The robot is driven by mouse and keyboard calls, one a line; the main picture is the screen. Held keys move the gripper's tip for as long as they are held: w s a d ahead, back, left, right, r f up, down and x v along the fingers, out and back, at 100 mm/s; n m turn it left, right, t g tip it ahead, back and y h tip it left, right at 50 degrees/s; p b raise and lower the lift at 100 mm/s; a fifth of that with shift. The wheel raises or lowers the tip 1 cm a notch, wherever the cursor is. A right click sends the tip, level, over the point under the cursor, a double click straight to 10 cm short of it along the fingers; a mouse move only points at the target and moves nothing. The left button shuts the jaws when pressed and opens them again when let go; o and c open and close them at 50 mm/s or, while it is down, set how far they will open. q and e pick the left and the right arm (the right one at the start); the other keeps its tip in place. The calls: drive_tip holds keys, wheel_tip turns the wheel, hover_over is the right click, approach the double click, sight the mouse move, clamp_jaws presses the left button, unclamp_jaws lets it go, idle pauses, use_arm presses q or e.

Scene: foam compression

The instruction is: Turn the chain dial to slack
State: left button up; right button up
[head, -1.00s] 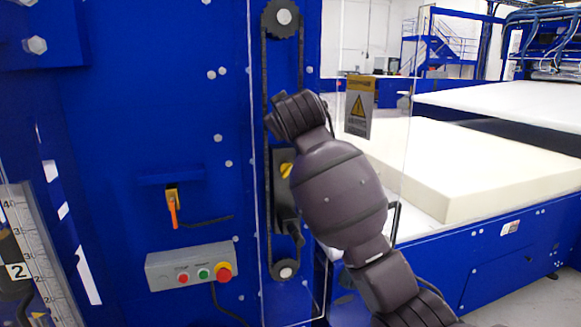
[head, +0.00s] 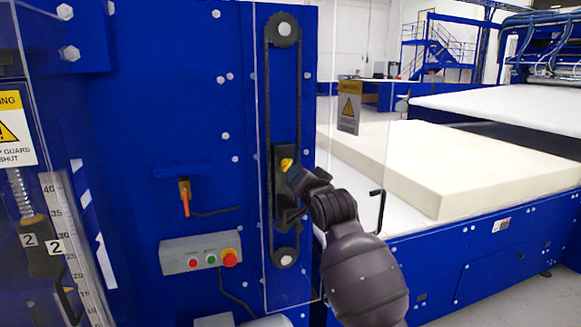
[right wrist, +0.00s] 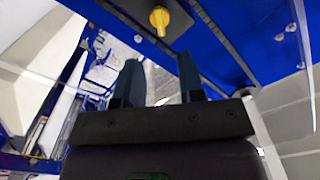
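The chain dial is a yellow knob (head: 287,163) on a dark plate beside the chain (head: 267,110), in the middle of the head view. It also shows at the top of the right wrist view (right wrist: 158,20), ahead of the fingertips. I cannot read any dial marks. My right gripper (head: 291,196) is just below and right of the knob. In the right wrist view its two fingers (right wrist: 160,78) stand apart with nothing between them, and the knob appears beyond them, not gripped. My left gripper is not in view.
A clear guard panel with a warning label (head: 348,108) and a dark handle (head: 377,205) stands right of the chain. A grey button box (head: 200,252) and an orange-handled switch (head: 185,195) are on the blue wall at left. A foam block (head: 450,170) lies at right.

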sight(289, 165)
drive_tip(key=shift+p+x, duration=0.7)
drive_tip(key=shift+x, duration=3.45)
drive_tip(key=shift+c, duration=0.3)
clamp_jaws()
